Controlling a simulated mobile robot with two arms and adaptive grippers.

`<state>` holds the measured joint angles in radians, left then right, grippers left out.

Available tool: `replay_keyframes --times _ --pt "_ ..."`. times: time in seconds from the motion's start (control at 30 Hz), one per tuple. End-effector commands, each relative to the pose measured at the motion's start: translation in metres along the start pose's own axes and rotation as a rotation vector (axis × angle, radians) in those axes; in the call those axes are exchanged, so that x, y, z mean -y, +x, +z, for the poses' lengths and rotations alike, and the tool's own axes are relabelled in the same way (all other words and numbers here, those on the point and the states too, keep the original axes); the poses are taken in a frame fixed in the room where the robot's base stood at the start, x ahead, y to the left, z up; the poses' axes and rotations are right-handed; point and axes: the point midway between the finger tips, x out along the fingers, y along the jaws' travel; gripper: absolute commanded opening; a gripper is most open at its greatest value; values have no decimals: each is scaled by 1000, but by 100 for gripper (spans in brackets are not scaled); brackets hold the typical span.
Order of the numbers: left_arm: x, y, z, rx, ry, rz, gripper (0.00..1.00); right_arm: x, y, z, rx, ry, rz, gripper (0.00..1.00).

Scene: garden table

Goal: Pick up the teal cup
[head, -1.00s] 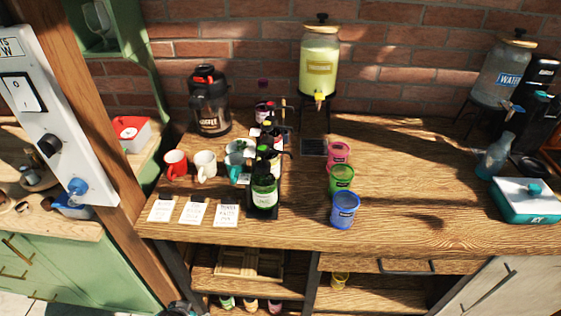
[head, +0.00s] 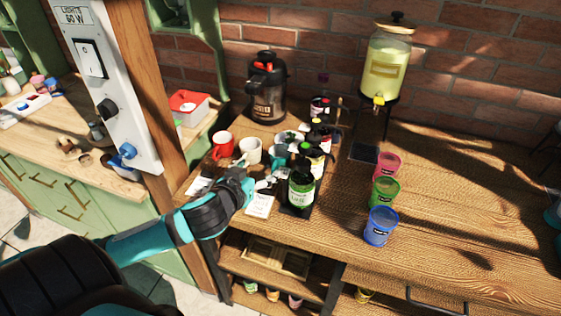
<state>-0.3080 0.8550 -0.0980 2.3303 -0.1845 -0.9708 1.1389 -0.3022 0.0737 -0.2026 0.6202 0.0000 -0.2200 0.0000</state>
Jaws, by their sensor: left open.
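The teal cup (head: 278,160) stands on the wooden table between the white mug (head: 250,151) and the dark bottles, partly hidden by the green-labelled bottle (head: 301,187) in front of it. My left gripper (head: 263,182) reaches in from the left, just in front of the cup and above the label cards. It is open and looks empty, apart from the cup as far as I can tell. My right gripper is not in view.
A red mug (head: 223,145) stands left of the white mug. Several bottles crowd the cup's right side. Pink (head: 387,165), green (head: 385,191) and blue (head: 381,226) tumblers stand further right. A dark jug (head: 266,88) is behind.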

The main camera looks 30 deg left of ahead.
Motion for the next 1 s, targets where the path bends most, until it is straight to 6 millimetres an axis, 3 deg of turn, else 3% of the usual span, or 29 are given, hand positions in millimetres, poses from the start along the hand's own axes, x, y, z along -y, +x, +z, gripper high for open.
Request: replay_keyframes --times 0.5,0.83,1.0 --pt "0 101 -3 -2 -2 -1 75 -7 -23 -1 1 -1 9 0" --pt "0 125 -2 0 -3 0 75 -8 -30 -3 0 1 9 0" --pt "1 147 -4 0 -1 -2 75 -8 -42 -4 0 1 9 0"
